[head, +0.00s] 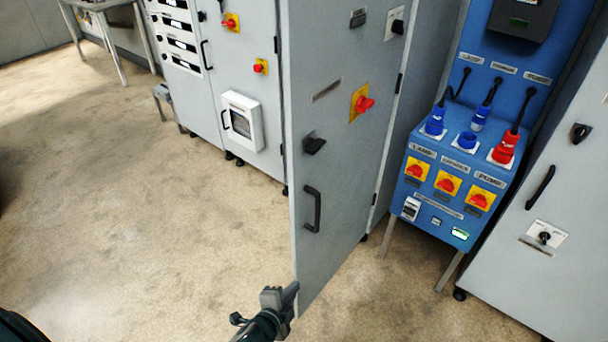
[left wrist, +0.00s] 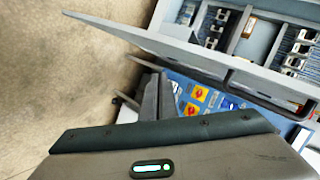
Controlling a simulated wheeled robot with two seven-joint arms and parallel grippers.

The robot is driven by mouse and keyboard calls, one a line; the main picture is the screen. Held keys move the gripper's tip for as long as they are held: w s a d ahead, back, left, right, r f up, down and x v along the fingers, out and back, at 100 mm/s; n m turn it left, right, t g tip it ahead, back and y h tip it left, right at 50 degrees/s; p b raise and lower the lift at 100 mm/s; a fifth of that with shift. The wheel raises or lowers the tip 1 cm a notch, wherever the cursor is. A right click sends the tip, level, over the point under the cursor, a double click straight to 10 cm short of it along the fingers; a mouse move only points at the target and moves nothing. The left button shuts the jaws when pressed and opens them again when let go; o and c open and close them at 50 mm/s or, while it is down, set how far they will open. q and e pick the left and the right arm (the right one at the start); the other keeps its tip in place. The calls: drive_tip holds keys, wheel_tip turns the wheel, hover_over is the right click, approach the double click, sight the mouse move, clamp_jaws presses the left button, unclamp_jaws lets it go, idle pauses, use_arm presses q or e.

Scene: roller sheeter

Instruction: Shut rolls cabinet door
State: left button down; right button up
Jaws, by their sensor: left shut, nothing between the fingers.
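The rolls cabinet door (head: 345,150) stands open in the head view. It is a tall grey panel with a black handle, a black knob and a yellow-and-red switch on its face. In the left wrist view the door (left wrist: 150,42) shows as a slanting grey slab beside the open cabinet interior (left wrist: 250,40), which holds wiring and components. My left gripper (head: 289,291) is shut and empty at the door's lower free edge; I cannot tell whether it touches. Its fingers also show in the left wrist view (left wrist: 157,97). My right gripper is not in view.
A blue socket stand (head: 440,205) with plugs and red switches is right of the door. Another grey cabinet (head: 545,250) stands at far right. Grey cabinets (head: 235,60) with a white box line the back left. The floor (head: 150,230) at left is clear.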

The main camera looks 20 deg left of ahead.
sight(303, 177)
use_arm(q)
wheel_tip(303, 177, up, 32)
drive_tip(key=w+d+m+t+p, duration=0.1)
drive_tip(key=d+m+t, duration=0.1)
drive_tip(key=m+t, duration=0.2)
drive_tip(key=shift+w+t, duration=0.3)
drive_tip(key=shift+t, duration=0.7)
drive_tip(key=shift+w+r, duration=0.1)
drive_tip(key=shift+w, duration=0.05)
drive_tip(key=w+a+p, duration=0.1)
drive_tip(key=w, duration=0.2)
drive_tip(key=w+a+p, duration=0.1)
drive_tip(key=w+p, duration=0.1)
drive_tip(key=w, duration=0.2)
drive_tip(key=w+a+p, duration=0.1)
drive_tip(key=w+p, duration=0.1)
drive_tip(key=w, duration=0.2)
drive_tip(key=shift+a, duration=0.15)
